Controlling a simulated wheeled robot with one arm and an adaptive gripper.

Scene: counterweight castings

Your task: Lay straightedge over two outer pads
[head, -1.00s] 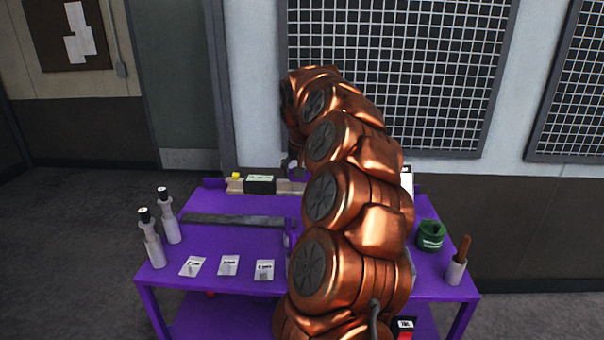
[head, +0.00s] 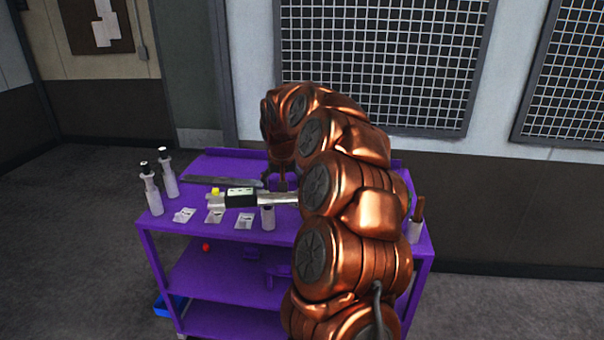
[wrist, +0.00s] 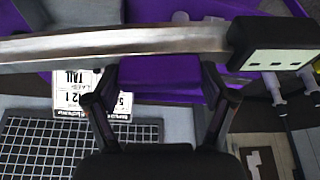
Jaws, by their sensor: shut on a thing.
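My gripper (head: 281,180) is shut on a long silver bar, probably the straightedge (head: 278,198), and holds it level above the purple cart (head: 320,225). A black block (head: 241,197) with a pale label face and a small yellow piece (head: 215,191) show at the bar's left part. In the wrist view the bar (wrist: 130,42) crosses beyond my gripper's fingers (wrist: 158,78), with the black block (wrist: 270,45) at its right end. My arm hides the bar's right end in the head view. I cannot pick out the pads for sure.
A dark grey bar (head: 222,181) lies at the back left. Two bottles (head: 152,190) stand at the left, a white cylinder (head: 268,218) below the held bar. A wire-mesh panel (head: 385,60) is behind.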

